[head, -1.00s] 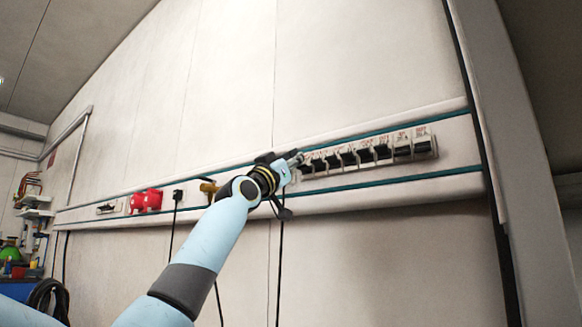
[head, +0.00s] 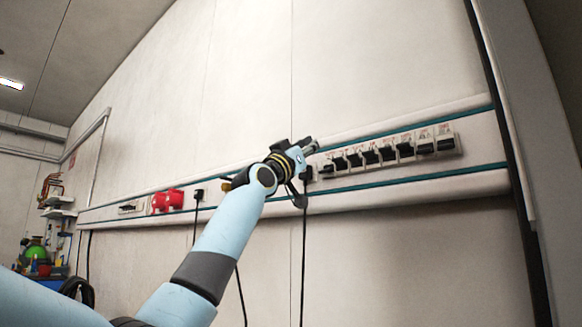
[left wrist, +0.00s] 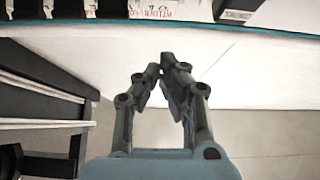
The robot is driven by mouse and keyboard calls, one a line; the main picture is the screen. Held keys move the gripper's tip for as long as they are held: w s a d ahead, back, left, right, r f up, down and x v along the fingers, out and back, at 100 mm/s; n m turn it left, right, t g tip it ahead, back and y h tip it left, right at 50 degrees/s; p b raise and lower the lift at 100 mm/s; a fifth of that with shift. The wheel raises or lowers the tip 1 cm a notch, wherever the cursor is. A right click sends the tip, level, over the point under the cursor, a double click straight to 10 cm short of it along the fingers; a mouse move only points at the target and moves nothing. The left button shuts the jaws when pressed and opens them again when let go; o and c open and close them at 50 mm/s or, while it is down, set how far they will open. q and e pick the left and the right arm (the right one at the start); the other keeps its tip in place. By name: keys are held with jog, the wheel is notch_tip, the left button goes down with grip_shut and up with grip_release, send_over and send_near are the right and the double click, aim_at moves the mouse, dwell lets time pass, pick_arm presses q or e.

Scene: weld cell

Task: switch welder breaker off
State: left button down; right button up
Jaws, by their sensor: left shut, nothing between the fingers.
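A row of breakers (head: 388,153) with dark levers and red-lettered labels sits on the wall trunking in the head view. A label reading "WELDER" (left wrist: 152,11) is at the top edge of the left wrist view, partly cut off. I cannot tell which breaker it marks in the head view, nor its lever's position. My left gripper (head: 313,145) is shut and empty, near the left end of the row and slightly above it. In the left wrist view its fingertips (left wrist: 164,64) meet below the label, apart from it in the picture. My right gripper is not in view.
Red sockets (head: 167,201) and a black plug with cable (head: 198,196) are on the trunking to the left. Another cable hangs below my left gripper. A dark post (head: 500,150) stands right of the breakers. The wall above the row is bare.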

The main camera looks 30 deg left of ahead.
pick_arm(q)
jog(key=s+f+b, duration=0.1)
jog(key=s+f, duration=0.4)
jog(key=f, duration=0.3)
jog(key=shift+s+a+f+b, duration=0.2)
jog(key=shift+s+a+b, duration=0.05)
jog(key=shift+a+b, duration=0.1)
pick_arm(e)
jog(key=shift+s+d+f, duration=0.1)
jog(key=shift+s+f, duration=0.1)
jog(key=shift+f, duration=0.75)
pick_arm(q)
jog(key=shift+f, duration=0.1)
